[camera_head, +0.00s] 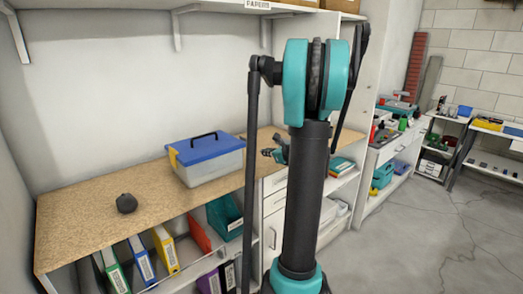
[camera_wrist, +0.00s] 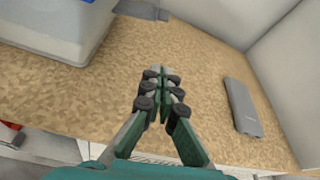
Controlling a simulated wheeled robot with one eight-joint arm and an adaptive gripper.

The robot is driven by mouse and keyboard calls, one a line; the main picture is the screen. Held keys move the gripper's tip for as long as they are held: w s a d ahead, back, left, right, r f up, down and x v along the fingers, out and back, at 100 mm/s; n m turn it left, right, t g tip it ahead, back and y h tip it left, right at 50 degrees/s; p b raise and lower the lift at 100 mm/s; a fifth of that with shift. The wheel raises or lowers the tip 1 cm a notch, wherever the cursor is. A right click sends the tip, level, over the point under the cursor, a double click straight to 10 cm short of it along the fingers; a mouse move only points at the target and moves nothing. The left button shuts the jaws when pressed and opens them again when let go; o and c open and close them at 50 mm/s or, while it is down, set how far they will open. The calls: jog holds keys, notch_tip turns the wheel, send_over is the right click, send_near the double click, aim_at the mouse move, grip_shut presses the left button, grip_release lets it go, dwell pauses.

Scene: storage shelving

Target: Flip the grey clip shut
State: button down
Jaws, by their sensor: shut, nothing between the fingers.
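A clear storage box (camera_head: 212,168) with a blue lid (camera_head: 205,148) and a black handle stands on the wooden worktop. Its corner also shows at the top left of the wrist view (camera_wrist: 60,40). A grey piece (camera_wrist: 140,10) sticks out beside the box at the top of the wrist view; it looks like the grey clip, standing out from the box, but its joint to the box is out of frame. My gripper (camera_wrist: 160,76) is shut and empty above the worktop, to the right of the box and apart from it. In the head view my gripper (camera_head: 268,153) is partly hidden by my arm.
A flat grey object (camera_wrist: 243,107) lies on the worktop right of my gripper. A dark round object (camera_head: 126,203) sits left on the worktop (camera_head: 80,222). Binders (camera_head: 165,249) stand on the shelf below. A white wall panel bounds the worktop at right in the wrist view.

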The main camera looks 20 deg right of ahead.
aim_at(255, 158)
jog(key=x, duration=0.8)
jog(key=shift+w+f, duration=0.15)
jog(key=shift+w, duration=0.15)
jog(key=shift+s+a+r, duration=0.1)
jog(key=shift+r, duration=0.4)
jog(key=shift+s+a+r, duration=0.1)
jog(key=shift+r, duration=0.35)
jog(key=shift+a+r, duration=0.25)
jog(key=shift+r, duration=0.8)
